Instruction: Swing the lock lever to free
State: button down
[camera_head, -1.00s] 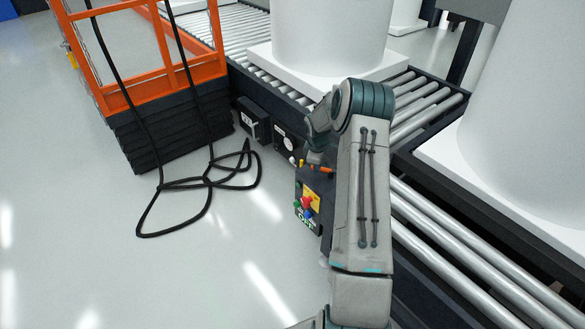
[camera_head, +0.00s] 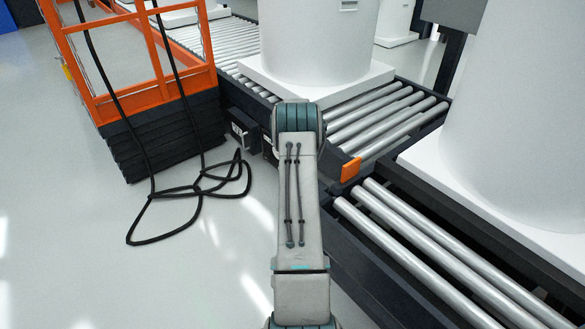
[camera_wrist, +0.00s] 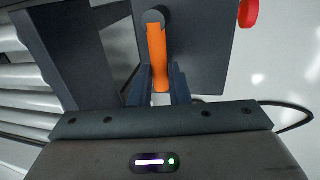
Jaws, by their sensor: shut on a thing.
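In the wrist view the lock lever (camera_wrist: 157,55) is an orange bar hanging from a round dark pivot (camera_wrist: 153,17) on a dark grey panel (camera_wrist: 200,50). My gripper (camera_wrist: 160,80) has its two dark fingers on either side of the lever's lower end and is shut on it. The fingers partly cover that end.
A red knob (camera_wrist: 248,12) sits at the panel's right in the wrist view. White tanks stand on the conveyor. An orange-railed lift (camera_head: 158,92) and a black cable (camera_head: 190,229) are left.

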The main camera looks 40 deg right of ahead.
dwell(0.4)
jog(key=c, duration=1.4)
grip_release()
jog(key=shift+o, duration=0.2)
jog(key=shift+r, duration=0.15)
notch_tip(320, 180, up, 13)
jog(key=a+p, duration=0.2)
jog(key=shift+w+a+r+p, duration=0.15)
jog(key=shift+a+p, duration=0.15)
jog(key=shift+p, duration=0.05)
